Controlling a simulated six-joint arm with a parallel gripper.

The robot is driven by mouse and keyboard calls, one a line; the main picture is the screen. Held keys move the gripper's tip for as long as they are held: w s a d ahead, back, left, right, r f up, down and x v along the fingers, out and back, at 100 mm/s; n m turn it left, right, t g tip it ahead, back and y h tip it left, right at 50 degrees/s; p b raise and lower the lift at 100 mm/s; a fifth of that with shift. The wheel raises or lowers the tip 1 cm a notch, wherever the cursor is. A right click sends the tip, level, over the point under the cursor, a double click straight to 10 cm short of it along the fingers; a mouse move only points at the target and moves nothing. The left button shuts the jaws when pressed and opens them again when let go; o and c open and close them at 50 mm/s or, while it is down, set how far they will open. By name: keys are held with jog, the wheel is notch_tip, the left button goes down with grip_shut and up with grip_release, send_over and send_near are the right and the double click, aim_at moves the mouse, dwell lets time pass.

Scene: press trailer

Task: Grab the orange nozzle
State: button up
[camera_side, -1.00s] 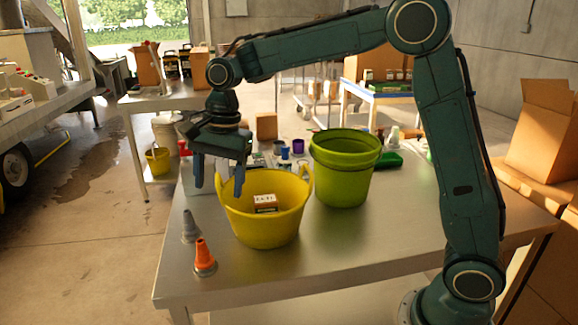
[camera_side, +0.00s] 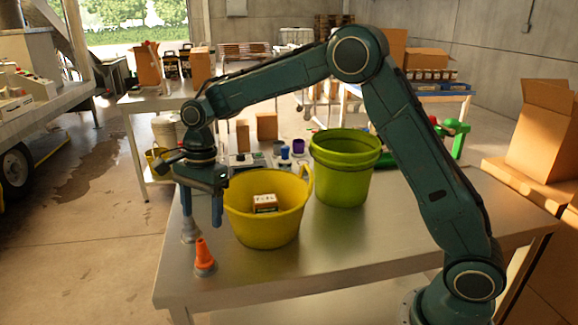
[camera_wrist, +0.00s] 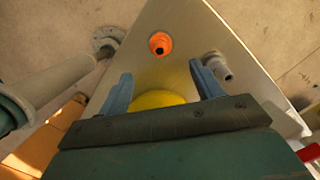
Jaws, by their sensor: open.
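The orange nozzle (camera_side: 204,257) is a small cone with a grey base, standing upright near the front left corner of the table. In the wrist view the orange nozzle (camera_wrist: 160,43) lies beyond the fingertips, a little left of midway between them. My gripper (camera_side: 202,222) is open and empty, pointing down above and behind the orange nozzle, with its blue fingers spread apart. It also shows in the wrist view (camera_wrist: 160,80). A grey nozzle (camera_side: 189,228) stands behind the orange one, partly hidden by my left finger; in the wrist view the grey nozzle (camera_wrist: 217,66) is near the right finger.
A yellow bucket (camera_side: 265,225) with a small box (camera_side: 265,203) in it stands just right of my gripper. A green bucket (camera_side: 343,175) stands behind it to the right. The table's front (camera_side: 330,262) is clear.

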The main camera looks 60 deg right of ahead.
aim_at(203, 252)
jog(key=shift+a+f, duration=0.25)
jog(key=shift+f, duration=1.2)
jog(key=shift+a+f, duration=0.2)
jog(key=shift+f, duration=1.2)
jog(key=shift+f, duration=0.15)
jog(key=shift+s+a+f, duration=0.1)
jog(key=shift+a+f, duration=0.15)
jog(key=shift+f, duration=0.95)
jog(key=shift+a+f, duration=0.2)
jog(key=shift+f, duration=1)
jog(key=shift+c, duration=0.5)
jog(key=c, duration=1.1)
